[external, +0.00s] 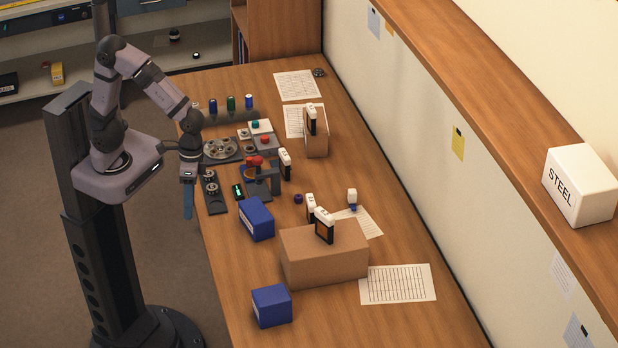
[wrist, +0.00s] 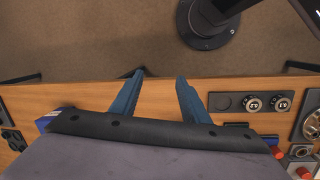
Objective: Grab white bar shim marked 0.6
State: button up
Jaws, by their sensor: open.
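I cannot make out a 0.6 marking in either view, so I cannot tell which piece is the white bar shim. Several small pieces with white tops and dark bodies stand on the table: one on the small cardboard box (external: 311,120), one beside the red-topped fixture (external: 285,163), and one on the large cardboard box (external: 324,226). A small white-and-blue piece (external: 352,196) stands by a paper. My gripper (external: 188,208) hangs at the table's left edge with its blue fingers pointing down. In the wrist view my gripper (wrist: 158,77) is open, with nothing between its fingers.
The wooden table (external: 400,322) holds a dark round-holed plate (external: 220,151), a red-topped fixture (external: 254,161), and two blue boxes (external: 257,219). A large cardboard box (external: 318,262) stands centre right. A white STEEL box (external: 580,186) sits on the shelf. The table's front right is clear.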

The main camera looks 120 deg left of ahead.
jog(key=w+a+f+n+t+h+b, duration=0.1)
jog(key=w+a+n+h+b, duration=0.1)
jog(key=w+n, duration=0.3)
jog(key=w+a+f+n+t+h+b, duration=0.1)
jog(key=w+a+f+n+h+b, duration=0.15)
jog(key=w, duration=0.45)
notch_tip(320, 180, up, 2)
jog(key=n+t+h+b, duration=0.4)
jog(key=n+t+b, duration=0.4)
jog(key=n, duration=0.5)
send_over(312, 209)
jog(key=s+a, duration=0.1)
jog(key=a, duration=0.1)
jog(key=shift+s+a+t+p, duration=0.1)
jog(key=shift+s+t+p, duration=0.05)
jog(key=shift+t+p, duration=0.2)
jog(key=shift+f, duration=2.05)
notch_tip(312, 209, down, 3)
jog(key=shift+p, duration=0.4)
jog(key=shift+p+x, duration=0.35)
jog(key=shift+x, duration=1.15)
grip_shut()
